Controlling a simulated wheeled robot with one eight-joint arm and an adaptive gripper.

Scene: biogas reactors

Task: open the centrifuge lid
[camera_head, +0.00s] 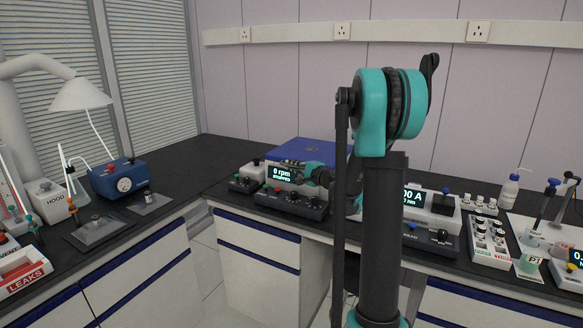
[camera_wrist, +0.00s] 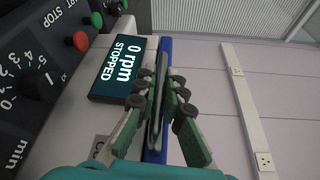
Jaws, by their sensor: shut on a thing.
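The centrifuge (camera_head: 290,190) stands on the dark bench, with a blue lid (camera_head: 305,151) on top. Its display (camera_head: 282,174) reads "0 rpm STOPPED" and also shows in the wrist view (camera_wrist: 122,68). The lid appears closed. In the wrist view the lid is a narrow blue edge (camera_wrist: 167,48), seen nearly edge-on. My gripper (camera_wrist: 160,103) is at the lid's front edge, beside the display. Its fingers are shut on a thin grey bar, the lid handle (camera_wrist: 158,85). In the head view, my arm hides the right part of the centrifuge.
Red and green buttons and a black knob (camera_wrist: 38,84) sit on the panel near my fingers. A device with a display (camera_head: 430,205) stands to the right on the bench, and a small box (camera_head: 246,178) to the left. The wall behind the lid is bare apart from sockets.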

